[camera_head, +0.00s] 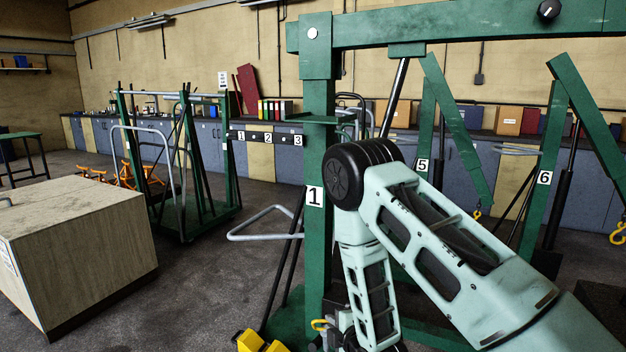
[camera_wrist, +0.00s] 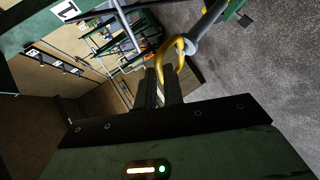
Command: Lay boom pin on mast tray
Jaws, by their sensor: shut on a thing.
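The boom pin shows in the wrist view as a yellow loop handle (camera_wrist: 181,47) with a grey shank (camera_wrist: 207,24) running to the upper right. My gripper (camera_wrist: 161,80) is shut on the yellow loop, and its dark fingers hide part of it. In the head view a bit of yellow loop (camera_head: 320,325) shows low beside the green mast (camera_head: 318,160) marked 1; my arm hides most of the gripper there. The mast tray (camera_head: 304,118) is a thin green shelf on the mast, well above the gripper. Its top looks bare.
My arm stands in front of the mast's right side. A grey handle loop (camera_head: 262,224) juts left from the crane. Yellow blocks (camera_head: 258,342) lie by its foot. A wooden cabinet (camera_head: 75,245) stands at left, with free floor between. Cranes 5 and 6 stand at right.

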